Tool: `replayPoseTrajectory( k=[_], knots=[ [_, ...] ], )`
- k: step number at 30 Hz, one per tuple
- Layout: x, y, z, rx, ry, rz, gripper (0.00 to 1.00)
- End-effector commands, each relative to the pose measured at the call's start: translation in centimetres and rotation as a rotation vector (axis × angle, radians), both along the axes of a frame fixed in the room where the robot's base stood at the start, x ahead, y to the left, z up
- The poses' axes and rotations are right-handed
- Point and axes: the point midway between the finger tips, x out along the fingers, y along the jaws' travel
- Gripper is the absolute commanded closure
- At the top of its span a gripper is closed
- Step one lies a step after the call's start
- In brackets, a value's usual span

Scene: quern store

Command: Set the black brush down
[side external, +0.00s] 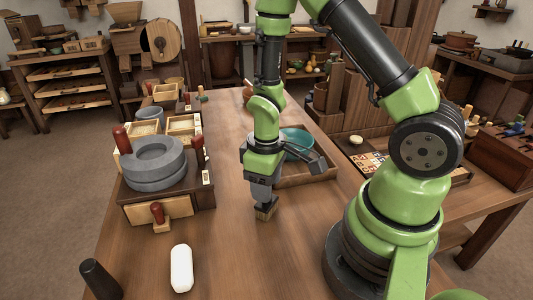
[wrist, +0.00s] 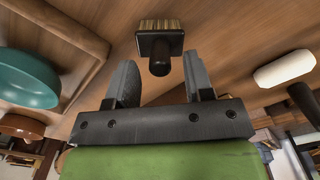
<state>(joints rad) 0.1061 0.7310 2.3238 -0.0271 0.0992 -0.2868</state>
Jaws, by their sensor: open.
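The black brush (side external: 265,213) stands on the wooden table, its tan bristles down on the tabletop and its handle up. In the wrist view the brush (wrist: 160,45) shows as a dark block with a short knob-like handle, bristles on the far side. My gripper (side external: 264,199) is right above the brush in the side view. In the wrist view my gripper (wrist: 160,72) is open, its two fingers apart on either side of the handle, with visible gaps between. The upper part of the brush is partly hidden by the fingers in the side view.
A wooden tray (side external: 312,179) with a teal bowl (side external: 297,138) lies just behind my gripper. A stone quern (side external: 153,160) sits on a wooden box at left. A white oblong block (side external: 181,268) and a dark cylinder (side external: 99,279) are in front. Table around the brush is clear.

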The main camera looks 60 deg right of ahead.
Motion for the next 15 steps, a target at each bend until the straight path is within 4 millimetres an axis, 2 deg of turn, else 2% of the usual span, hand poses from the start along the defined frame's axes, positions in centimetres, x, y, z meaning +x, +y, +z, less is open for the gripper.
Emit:
replayPoseTrajectory(
  k=[9,15],
  knots=[
    [0.1,0.0,6.2,0.001,-0.008,-0.001,0.52],
    [0.1,0.0,9.0,0.002,-0.005,0.000,0.52]
  ],
)
